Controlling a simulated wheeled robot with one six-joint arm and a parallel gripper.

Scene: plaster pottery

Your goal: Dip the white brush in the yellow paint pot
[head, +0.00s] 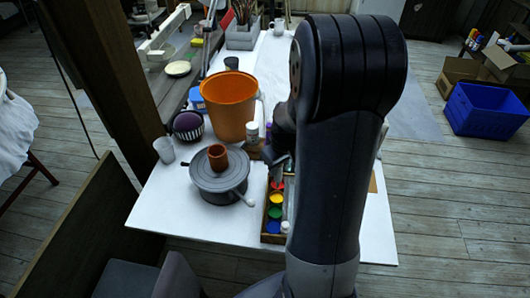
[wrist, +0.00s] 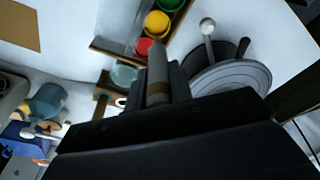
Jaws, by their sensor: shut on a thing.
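In the wrist view my gripper (wrist: 160,88) is shut on a pale grey-white rod with a brown band, which looks like the white brush (wrist: 157,62). Its far end lies in line with the red pot (wrist: 145,47); I cannot tell whether they touch. The yellow paint pot (wrist: 157,22) is just beyond the red one. In the head view the yellow pot (head: 276,198) sits in a narrow wooden tray between red and green pots. My gripper (head: 279,162) shows there beside the tray's far end, partly hidden by my arm, and the brush is not clear.
An orange bucket (head: 229,105) stands behind. The table's front left is clear.

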